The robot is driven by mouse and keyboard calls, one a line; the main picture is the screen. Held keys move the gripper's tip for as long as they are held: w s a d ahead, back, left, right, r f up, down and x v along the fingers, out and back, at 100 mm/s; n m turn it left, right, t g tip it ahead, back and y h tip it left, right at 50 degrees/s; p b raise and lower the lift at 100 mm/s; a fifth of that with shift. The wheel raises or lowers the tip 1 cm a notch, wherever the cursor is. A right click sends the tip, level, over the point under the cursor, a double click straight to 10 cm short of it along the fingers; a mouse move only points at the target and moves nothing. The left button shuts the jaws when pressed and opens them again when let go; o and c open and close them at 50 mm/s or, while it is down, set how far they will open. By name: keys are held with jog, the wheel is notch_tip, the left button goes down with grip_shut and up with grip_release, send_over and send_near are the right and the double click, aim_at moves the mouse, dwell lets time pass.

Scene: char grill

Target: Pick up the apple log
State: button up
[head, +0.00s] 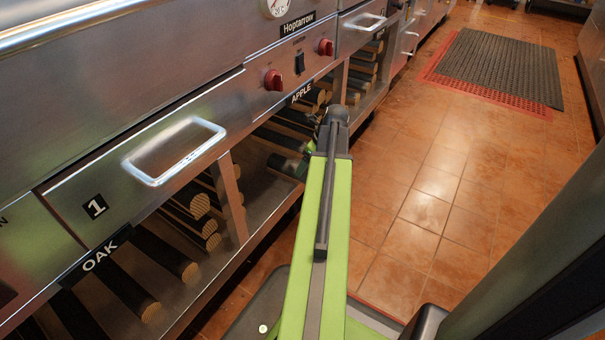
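Apple logs (290,130) lie in the open lower compartment under the APPLE label (301,92), below the steel grill front. They are dark, with pale round ends on some. My green arm reaches forward from the bottom of the head view. My gripper (290,166) is at the mouth of this compartment, close to the logs, partly hidden by the arm and in shadow. Its fingers are too small and dark to tell whether they are open or shut, or whether they touch a log.
Oak logs (168,255) lie in the compartment on the left, under the OAK label (101,256). A steel post (229,200) divides the compartments. A drawer handle (175,151) and red knobs (274,80) stick out above. The tiled floor (430,200) on the right is clear up to a mat (500,65).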

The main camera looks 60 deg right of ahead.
aim_at(284, 166)
jog(key=b+x, duration=0.4)
jog(key=x, duration=0.1)
jog(key=shift+s+f+b, duration=0.2)
jog(key=shift+b, duration=0.1)
jog(key=shift+r, duration=0.2)
jog(key=shift+c, duration=0.4)
grip_shut()
